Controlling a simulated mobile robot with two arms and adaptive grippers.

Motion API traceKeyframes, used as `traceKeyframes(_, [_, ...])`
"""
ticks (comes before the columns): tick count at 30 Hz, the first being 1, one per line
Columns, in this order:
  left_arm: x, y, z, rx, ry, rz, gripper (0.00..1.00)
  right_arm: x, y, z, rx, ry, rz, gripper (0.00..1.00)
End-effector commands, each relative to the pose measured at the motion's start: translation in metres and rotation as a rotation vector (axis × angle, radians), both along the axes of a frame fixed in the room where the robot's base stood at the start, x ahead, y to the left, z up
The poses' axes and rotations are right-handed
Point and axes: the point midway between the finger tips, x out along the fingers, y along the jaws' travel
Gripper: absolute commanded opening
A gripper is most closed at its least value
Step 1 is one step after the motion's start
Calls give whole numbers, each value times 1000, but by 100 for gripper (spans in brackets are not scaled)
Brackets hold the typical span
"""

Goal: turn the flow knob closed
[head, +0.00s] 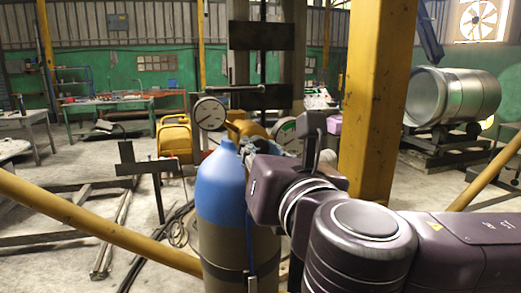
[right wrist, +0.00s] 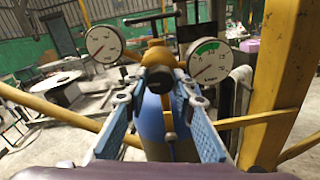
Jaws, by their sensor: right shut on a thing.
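A gas cylinder with a blue top (head: 219,185) stands upright in front of me, and its blue top also shows between the fingers in the right wrist view. A yellow-brown regulator (right wrist: 157,54) sits above it, with one round gauge (right wrist: 104,43) on the left and another with a green band (right wrist: 208,61) on the right. The dark flow knob (right wrist: 158,79) faces the right wrist camera. My right gripper (right wrist: 163,91) has its blue-padded fingers on both sides of the knob and is shut on it. In the head view my right gripper (head: 247,148) partly hides the regulator. My left gripper is not in view.
A yellow post (head: 371,100) rises just right of the cylinder. A yellow rail (head: 95,224) slopes across the left front. A large metal drum (head: 453,97) lies on a stand at the right. Workbenches (head: 110,104) stand farther back; some open floor shows at left.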

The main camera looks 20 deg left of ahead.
Motion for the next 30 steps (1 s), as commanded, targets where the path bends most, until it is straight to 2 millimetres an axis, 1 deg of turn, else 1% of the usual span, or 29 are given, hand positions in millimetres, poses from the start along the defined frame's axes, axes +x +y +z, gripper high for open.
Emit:
traceKeyframes(1, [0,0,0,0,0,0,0,-1,1,-4,-20,-2,2,0])
traceKeyframes(8, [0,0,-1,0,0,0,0,-1,1,-5,-63,-30,3,0])
traceKeyframes(21, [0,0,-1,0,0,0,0,-1,1,-6,-72,-35,4,0])
traceKeyframes(22, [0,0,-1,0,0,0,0,-1,1,-6,-72,-35,4,25])
traceKeyframes(24, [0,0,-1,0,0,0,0,-1,1,-5,-71,-35,4,33])
traceKeyframes(27, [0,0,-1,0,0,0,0,-1,1,-4,-69,-37,2,42])
traceKeyframes(30, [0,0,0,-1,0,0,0,-1,0,-3,-67,-38,2,42])
